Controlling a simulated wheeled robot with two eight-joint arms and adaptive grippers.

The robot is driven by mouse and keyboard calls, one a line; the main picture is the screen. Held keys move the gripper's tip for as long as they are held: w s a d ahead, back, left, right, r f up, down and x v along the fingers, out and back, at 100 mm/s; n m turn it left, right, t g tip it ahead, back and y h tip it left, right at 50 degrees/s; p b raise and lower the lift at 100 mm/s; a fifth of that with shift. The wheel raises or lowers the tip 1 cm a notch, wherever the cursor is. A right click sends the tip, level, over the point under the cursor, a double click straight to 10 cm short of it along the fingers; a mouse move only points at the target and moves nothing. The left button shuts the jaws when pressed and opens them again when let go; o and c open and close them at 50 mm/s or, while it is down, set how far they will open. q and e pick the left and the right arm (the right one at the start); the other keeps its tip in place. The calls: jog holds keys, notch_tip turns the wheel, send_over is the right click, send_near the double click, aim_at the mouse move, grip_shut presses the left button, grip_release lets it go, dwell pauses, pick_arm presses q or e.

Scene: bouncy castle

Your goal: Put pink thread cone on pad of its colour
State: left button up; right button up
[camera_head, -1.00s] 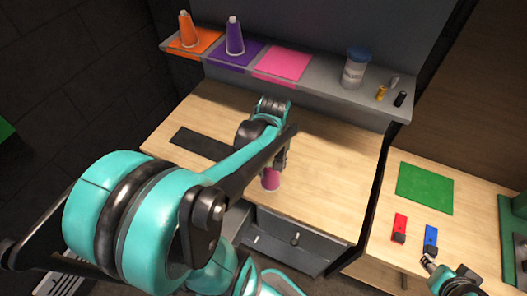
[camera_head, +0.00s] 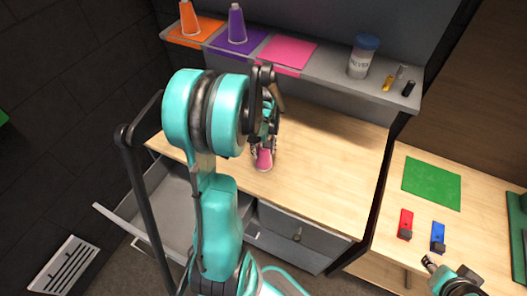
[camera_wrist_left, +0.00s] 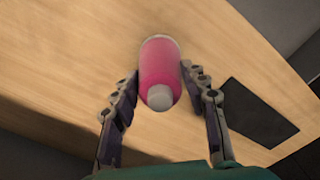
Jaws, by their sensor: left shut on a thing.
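The pink thread cone (camera_head: 263,160) is at the wooden worktop, in the fingers of my left gripper (camera_head: 264,148). In the left wrist view the cone (camera_wrist_left: 160,60) lies between the two fingertips (camera_wrist_left: 160,75), its pale narrow tip toward the camera. I cannot tell whether its base touches the worktop. The pink pad (camera_head: 289,51) lies bare on the grey shelf behind the worktop, to the right of the purple pad. My right gripper (camera_head: 430,263) is at the lower right, away from the cone; its jaws are too small to read.
An orange cone (camera_head: 189,18) and a purple cone (camera_head: 237,25) stand on pads of their own colours. A white jar with a blue lid (camera_head: 363,57) and small items share the shelf. A drawer (camera_head: 165,205) is open at left. The worktop's right part is clear.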

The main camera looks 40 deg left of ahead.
pick_arm(q)
jog(key=shift+f, duration=0.1)
jog(key=shift+f, duration=0.15)
jog(key=o, duration=1.3)
jog(key=shift+o, duration=0.2)
